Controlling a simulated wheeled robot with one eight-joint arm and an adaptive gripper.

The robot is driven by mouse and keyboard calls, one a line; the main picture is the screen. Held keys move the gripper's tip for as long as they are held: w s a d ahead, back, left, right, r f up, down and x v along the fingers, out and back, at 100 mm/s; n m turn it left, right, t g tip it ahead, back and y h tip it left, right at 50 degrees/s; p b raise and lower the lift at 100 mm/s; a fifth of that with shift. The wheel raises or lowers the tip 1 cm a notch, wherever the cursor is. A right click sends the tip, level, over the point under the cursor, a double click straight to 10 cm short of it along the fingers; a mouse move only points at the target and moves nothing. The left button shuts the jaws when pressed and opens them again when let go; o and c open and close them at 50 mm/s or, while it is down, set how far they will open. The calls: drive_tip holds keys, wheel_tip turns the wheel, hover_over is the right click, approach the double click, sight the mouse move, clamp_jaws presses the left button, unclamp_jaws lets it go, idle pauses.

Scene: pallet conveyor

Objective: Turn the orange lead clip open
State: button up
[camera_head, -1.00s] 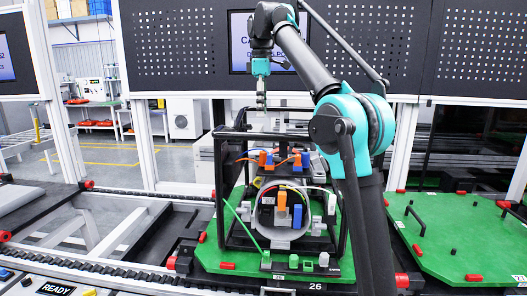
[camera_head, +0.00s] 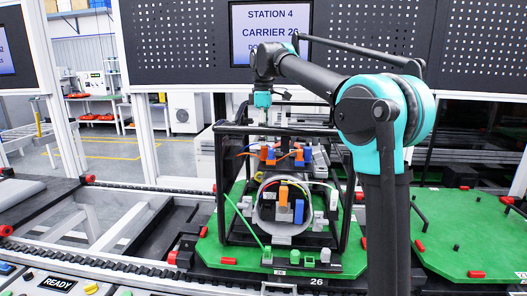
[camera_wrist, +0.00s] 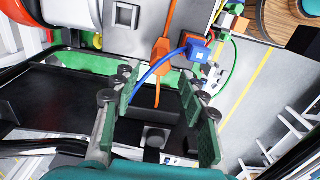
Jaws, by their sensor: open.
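An orange clip (camera_wrist: 162,52) with an orange lead running through it shows at the top middle of the wrist view, beside a blue clip (camera_wrist: 197,50) with a blue lead. In the head view, orange clips (camera_head: 268,155) sit with blue ones on top of the unit inside the black frame; another orange piece (camera_head: 283,194) is on its round front. My gripper (camera_wrist: 160,95) is open and empty, its green-padded fingers apart, with the leads seen between and beyond them. In the head view my gripper (camera_head: 263,120) hangs at the frame's top, above the clips.
The black cage frame (camera_head: 219,190) surrounds the unit on a green pallet (camera_head: 215,255), with bars close to my gripper. A second green pallet (camera_head: 465,235) is at the right. A screen (camera_head: 270,35) is on the panel behind.

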sight(264, 160)
drive_tip(key=shift+f, duration=2.7)
drive_tip(key=shift+c, duration=0.2)
clamp_jaws()
